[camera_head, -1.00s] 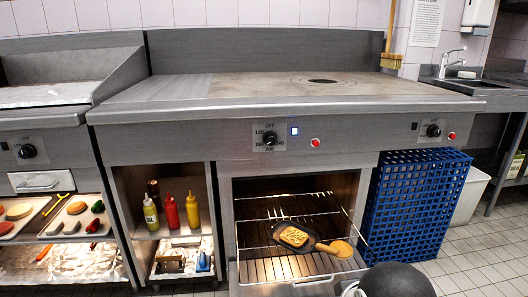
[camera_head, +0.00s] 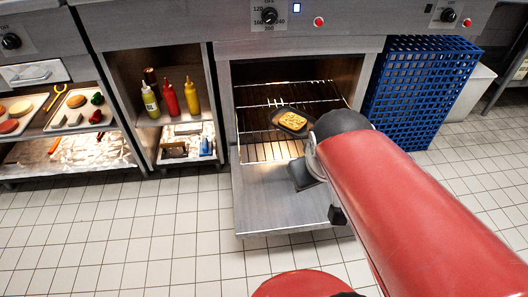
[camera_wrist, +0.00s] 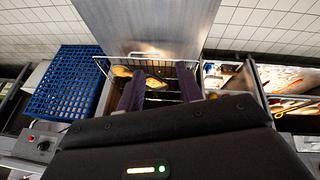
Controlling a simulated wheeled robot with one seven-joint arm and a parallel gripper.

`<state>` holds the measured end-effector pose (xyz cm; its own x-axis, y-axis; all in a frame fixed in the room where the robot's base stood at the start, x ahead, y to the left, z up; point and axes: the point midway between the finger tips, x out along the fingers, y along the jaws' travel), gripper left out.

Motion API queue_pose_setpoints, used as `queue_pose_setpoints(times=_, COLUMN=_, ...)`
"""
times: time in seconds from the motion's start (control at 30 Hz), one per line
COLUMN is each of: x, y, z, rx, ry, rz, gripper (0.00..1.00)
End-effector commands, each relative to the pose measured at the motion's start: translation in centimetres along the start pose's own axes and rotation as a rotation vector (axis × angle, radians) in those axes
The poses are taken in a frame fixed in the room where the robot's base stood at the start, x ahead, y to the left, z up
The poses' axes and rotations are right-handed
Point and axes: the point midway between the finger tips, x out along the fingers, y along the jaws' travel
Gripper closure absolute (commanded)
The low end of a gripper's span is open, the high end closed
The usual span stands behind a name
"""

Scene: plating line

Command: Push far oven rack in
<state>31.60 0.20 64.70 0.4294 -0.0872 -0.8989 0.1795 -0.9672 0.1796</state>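The oven (camera_head: 232,125) stands open with its metal door (camera_head: 265,205) folded down. A wire rack (camera_head: 258,150) is inside and over the door's inner edge; how far out it stands is hard to tell. A small dark pan (camera_head: 283,113) with yellow food (camera_head: 293,119) rests on the rack. My gripper (camera_head: 305,175) is over the open door near the rack's front, partly hidden by my arm. In the wrist view, my gripper's two dark fingers (camera_wrist: 160,88) are apart with the rack (camera_wrist: 180,64) beyond them; touching cannot be told.
A blue crate (camera_head: 425,80) stands right of the oven; it also shows in the wrist view (camera_wrist: 65,82). Left is a shelf with bottles (camera_head: 171,98). Further left are trays of food (camera_head: 72,108). The tiled floor (camera_head: 130,240) in front is clear.

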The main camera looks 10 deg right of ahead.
Motion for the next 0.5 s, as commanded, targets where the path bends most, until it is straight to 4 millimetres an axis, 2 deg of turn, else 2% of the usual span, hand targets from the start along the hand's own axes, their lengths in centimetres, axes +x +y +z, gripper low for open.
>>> queue_pose_setpoints(times=0.03, x=2.6, y=0.1, z=-0.5, rx=-0.078, ry=-0.041, rz=0.010, gripper=0.71)
queue_pose_setpoints(times=0.27, x=13.0, y=-0.3, z=-2.8, rx=-0.515, ry=-0.107, rz=-0.071, gripper=1.00)
queue_pose_setpoints(times=0.4, x=18.7, y=-1.2, z=-3.8, rx=-0.740, ry=-0.050, rz=-0.183, gripper=1.00)
queue_pose_setpoints(times=0.5, x=21.8, y=-2.0, z=-4.8, rx=-0.872, ry=0.048, rz=-0.255, gripper=1.00)
